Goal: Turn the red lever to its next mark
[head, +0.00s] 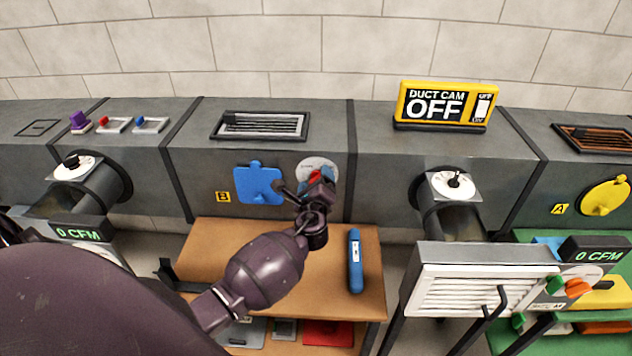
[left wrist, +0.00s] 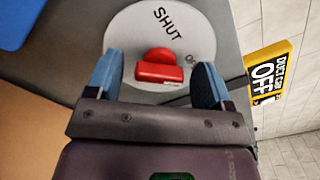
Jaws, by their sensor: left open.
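The red lever (left wrist: 160,70) sits on a round white dial (left wrist: 195,28) in the left wrist view. The dial reads SHUT near its top, and a second mark at right is partly hidden by a finger. My left gripper (left wrist: 157,82) is open, its blue-padded fingers on either side of the lever with gaps between. In the head view the lever (head: 315,176) shows beside my left gripper (head: 318,190), which covers part of the dial (head: 318,164) on the grey duct front. Whether the fingers touch the dial cannot be told. My right gripper is not in view.
A blue cover (head: 258,184) is left of the dial, by a yellow B tag (head: 223,197). Below is a wooden shelf (head: 215,240) with a blue tool (head: 355,262). A DUCT CAM OFF sign (head: 445,104) stands on the duct. A white filter unit (head: 480,290) is at right.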

